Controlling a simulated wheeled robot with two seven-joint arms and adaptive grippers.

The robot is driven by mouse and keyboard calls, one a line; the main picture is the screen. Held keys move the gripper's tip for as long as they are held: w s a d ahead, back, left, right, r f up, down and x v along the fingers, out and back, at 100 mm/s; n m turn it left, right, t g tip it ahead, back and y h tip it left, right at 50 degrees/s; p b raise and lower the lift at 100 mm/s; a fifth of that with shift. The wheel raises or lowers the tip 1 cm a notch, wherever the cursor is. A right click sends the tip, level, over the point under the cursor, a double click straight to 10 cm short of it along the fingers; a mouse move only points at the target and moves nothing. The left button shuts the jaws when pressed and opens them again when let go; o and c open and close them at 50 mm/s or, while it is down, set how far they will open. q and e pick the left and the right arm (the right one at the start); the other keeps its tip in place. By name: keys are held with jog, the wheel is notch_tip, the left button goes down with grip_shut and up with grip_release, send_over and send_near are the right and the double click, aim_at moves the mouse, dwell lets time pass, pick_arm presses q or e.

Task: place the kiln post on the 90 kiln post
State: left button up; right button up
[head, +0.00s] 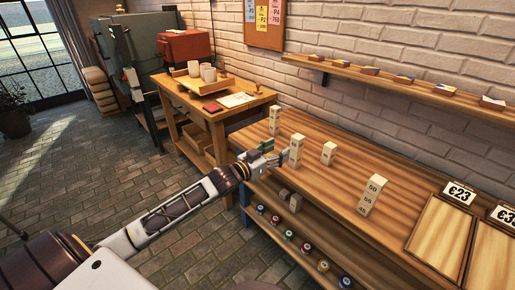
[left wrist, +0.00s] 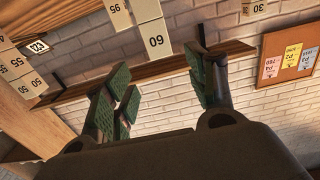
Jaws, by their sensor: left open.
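Pale kiln posts with dark numbers stand on the wooden workbench (head: 345,190). A tall stack (head: 296,150) stands just beyond my left gripper (head: 275,152). There, a numbered post (left wrist: 152,30) shows upside down beyond the fingertips, apparently not touched. My right gripper is out of view.
A shelf (head: 400,78) runs along the brick wall above the bench. Price-marked trays (head: 440,235) lie at the bench's right. Paint jars (head: 289,234) and grey blocks (head: 295,202) sit on the lower shelf. A side table (head: 212,112) with cups stands behind. Bare bench separates the posts.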

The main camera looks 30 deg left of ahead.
pick_arm(q)
jog(key=a+f+n+g+y, duration=0.1)
jog(key=a+f+g+y, duration=0.15)
jog(key=f, duration=0.75)
jog(key=a+f+n+g+y, duration=0.1)
jog(key=a+f, duration=0.2)
jog(key=f, duration=0.8)
jog(key=s+a+f+g+y, duration=0.15)
jog(key=s+f, duration=0.25)
jog(key=f, duration=0.5)
jog(key=s+f+g+y, duration=0.15)
jog(key=s+f, duration=0.35)
jog(key=f, duration=0.5)
jog(key=s+d+f+g, duration=0.3)
jog(key=s+f+g, duration=0.1)
jog(key=s+f, duration=0.8)
jog(key=s+d+f+g, duration=0.4)
jog(key=s+f, duration=0.9)
jog(key=s, duration=0.4)
jog(key=shift+d, duration=0.15)
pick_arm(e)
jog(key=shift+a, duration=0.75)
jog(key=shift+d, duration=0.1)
